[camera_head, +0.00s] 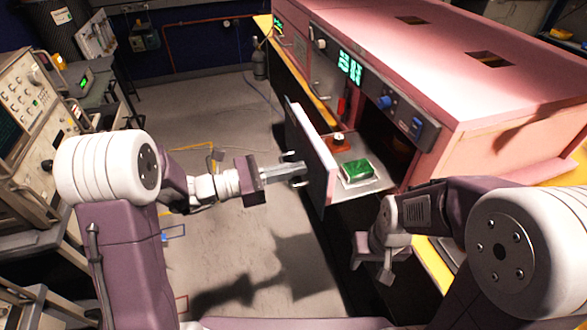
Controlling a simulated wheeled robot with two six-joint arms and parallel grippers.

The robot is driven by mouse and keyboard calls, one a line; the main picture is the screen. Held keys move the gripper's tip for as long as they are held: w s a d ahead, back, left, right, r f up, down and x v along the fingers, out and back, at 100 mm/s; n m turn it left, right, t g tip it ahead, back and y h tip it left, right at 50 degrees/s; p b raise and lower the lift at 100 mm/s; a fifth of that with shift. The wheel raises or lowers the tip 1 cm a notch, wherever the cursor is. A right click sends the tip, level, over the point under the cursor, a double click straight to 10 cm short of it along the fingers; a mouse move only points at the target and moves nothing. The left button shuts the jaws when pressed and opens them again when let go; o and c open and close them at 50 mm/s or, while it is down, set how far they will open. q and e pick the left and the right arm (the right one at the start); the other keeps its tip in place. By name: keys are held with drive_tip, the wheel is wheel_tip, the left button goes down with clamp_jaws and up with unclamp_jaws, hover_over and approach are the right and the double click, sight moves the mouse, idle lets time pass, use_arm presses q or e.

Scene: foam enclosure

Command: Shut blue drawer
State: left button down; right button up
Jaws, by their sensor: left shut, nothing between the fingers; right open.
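A pulled-out drawer (372,187) sticks out of the pink cabinet (490,125). Its front panel (310,150) looks pale pinkish white, not blue, and stands upright. A green block on a white base (356,171) and a small red-brown object (338,140) sit on the drawer. My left gripper (300,174) is shut and empty, at the outer face of the panel, close to a handle; I cannot tell whether it touches. My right gripper (372,262) is open and empty, below and to the right of the drawer, at the cabinet's lower front.
The cabinet front has a control strip with green displays (350,67) and knobs. A dark opening lies behind the drawer. A yellow edge (435,265) runs below it. The grey floor (225,130) left of the drawer is mostly clear. Instruments (25,100) stand at the far left.

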idle(0.3)
use_arm(q)
drive_tip(key=b+x, duration=0.1)
drive_tip(key=x, duration=1.9)
drive_tip(key=shift+w+d+f, duration=0.1)
drive_tip(key=shift+w+d, duration=0.05)
drive_tip(key=shift+d, duration=0.2)
drive_tip(key=shift+r, duration=0.2)
